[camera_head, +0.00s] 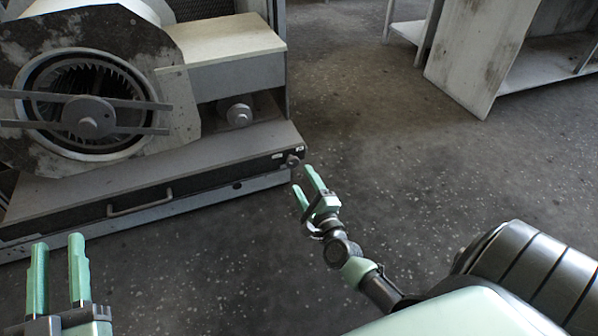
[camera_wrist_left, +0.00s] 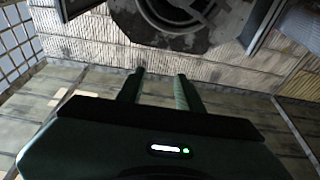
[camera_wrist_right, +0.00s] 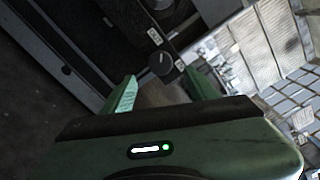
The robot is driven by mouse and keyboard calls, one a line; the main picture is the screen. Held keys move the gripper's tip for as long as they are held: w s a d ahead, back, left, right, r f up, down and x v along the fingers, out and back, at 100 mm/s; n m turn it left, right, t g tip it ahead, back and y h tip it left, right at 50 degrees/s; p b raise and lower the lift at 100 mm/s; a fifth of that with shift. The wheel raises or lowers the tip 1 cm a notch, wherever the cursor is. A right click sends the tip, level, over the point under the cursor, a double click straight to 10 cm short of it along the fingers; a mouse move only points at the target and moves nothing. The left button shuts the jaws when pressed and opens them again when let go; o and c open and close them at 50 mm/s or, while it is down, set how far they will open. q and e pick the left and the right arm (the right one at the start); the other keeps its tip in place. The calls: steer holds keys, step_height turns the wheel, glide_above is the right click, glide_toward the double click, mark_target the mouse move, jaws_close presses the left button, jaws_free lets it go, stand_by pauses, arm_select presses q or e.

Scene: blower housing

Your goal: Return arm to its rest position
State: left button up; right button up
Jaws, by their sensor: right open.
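My right gripper (camera_head: 309,192) is open and empty in the head view. It is near the right front corner of the blower housing (camera_head: 180,172), close to a small dark knob (camera_head: 292,161). In the right wrist view the knob (camera_wrist_right: 160,64) shows just beyond and between the open fingers (camera_wrist_right: 160,90), apart from them as far as I can tell. My left gripper (camera_head: 58,272) is at the lower left of the head view, with its two green fingers apart and nothing between them. The left wrist view also shows its fingers (camera_wrist_left: 158,90) apart and empty.
The blower's round fan opening (camera_head: 88,98) has a bar across it. A handle (camera_head: 140,202) sticks out from the low front panel. A grey shelf unit (camera_head: 480,55) stands at the back right. The speckled floor (camera_head: 390,150) between is clear.

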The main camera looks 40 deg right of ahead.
arm_select(q)
steer(key=shift+w+f+g, duration=0.1)
steer(key=shift+f+g, duration=0.2)
steer(key=shift+f, duration=0.3)
arm_select(e)
steer(key=shift+v, duration=0.9)
steer(key=shift+a, duration=0.1)
